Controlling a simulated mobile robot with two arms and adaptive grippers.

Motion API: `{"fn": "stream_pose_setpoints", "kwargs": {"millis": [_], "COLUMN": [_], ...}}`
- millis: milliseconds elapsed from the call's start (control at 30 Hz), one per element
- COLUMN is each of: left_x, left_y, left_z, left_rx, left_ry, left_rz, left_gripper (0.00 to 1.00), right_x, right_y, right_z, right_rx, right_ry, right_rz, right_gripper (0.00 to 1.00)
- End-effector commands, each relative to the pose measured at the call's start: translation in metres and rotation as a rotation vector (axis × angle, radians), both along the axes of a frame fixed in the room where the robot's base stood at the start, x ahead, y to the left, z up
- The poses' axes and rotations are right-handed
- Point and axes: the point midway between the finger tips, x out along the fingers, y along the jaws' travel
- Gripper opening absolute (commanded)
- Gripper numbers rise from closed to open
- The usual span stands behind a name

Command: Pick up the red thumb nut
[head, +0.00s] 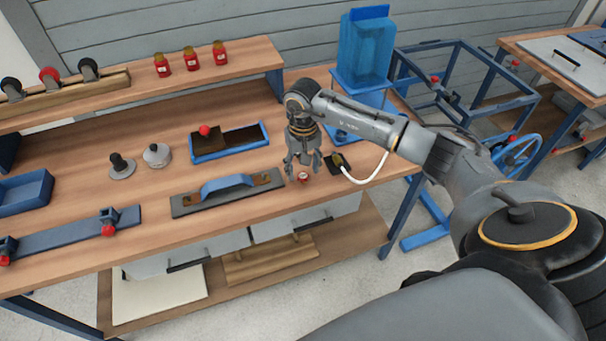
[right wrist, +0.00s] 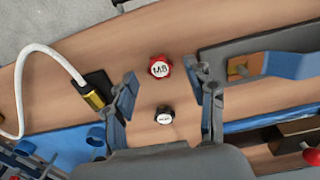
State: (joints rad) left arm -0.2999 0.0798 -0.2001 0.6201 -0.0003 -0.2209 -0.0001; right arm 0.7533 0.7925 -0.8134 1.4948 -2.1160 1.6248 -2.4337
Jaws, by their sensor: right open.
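The red thumb nut (head: 303,177) lies on the wooden bench top near its front edge, just below my right gripper (head: 304,169). In the right wrist view the red thumb nut (right wrist: 160,67) has a lobed rim and a white top marked M8. My right gripper (right wrist: 162,80) is open and empty, pointing down, with the nut showing between and slightly beyond its fingertips. A similar black nut (right wrist: 164,115) lies close by, between the fingers in that view; in the head view the gripper hides it. My left gripper is not in view.
A grey plate with a blue handle (head: 226,188) lies left of the nut. A dark block with a white cable (head: 338,163) lies right of it. A blue tray (head: 229,142) and a blue container (head: 365,50) stand behind. Bare wood surrounds the nut.

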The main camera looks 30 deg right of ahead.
Motion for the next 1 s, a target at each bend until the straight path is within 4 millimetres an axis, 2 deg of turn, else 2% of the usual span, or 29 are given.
{"fn": "stream_pose_setpoints", "kwargs": {"millis": [200, 400, 467, 633, 1000], "left_x": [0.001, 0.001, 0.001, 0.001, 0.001], "left_y": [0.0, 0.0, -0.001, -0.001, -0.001], "left_z": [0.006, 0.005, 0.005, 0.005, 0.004], "left_rx": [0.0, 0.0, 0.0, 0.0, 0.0], "left_ry": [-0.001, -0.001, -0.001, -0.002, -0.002], "left_rz": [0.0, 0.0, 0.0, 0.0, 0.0], "left_gripper": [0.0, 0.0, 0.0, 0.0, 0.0], "right_x": [0.0, 0.0, 0.0, 0.0, 0.0], "right_y": [0.0, 0.0, 0.0, 0.0, 0.0], "right_z": [-0.019, -0.02, -0.02, -0.02, -0.019], "right_rx": [0.001, 0.0, 0.0, 0.0, 0.001], "right_ry": [0.002, 0.0, 0.0, 0.0, -0.001], "right_rz": [0.0, 0.0, 0.0, 0.0, 0.0], "right_gripper": [0.55, 0.55, 0.45, 0.1, 0.09]}}
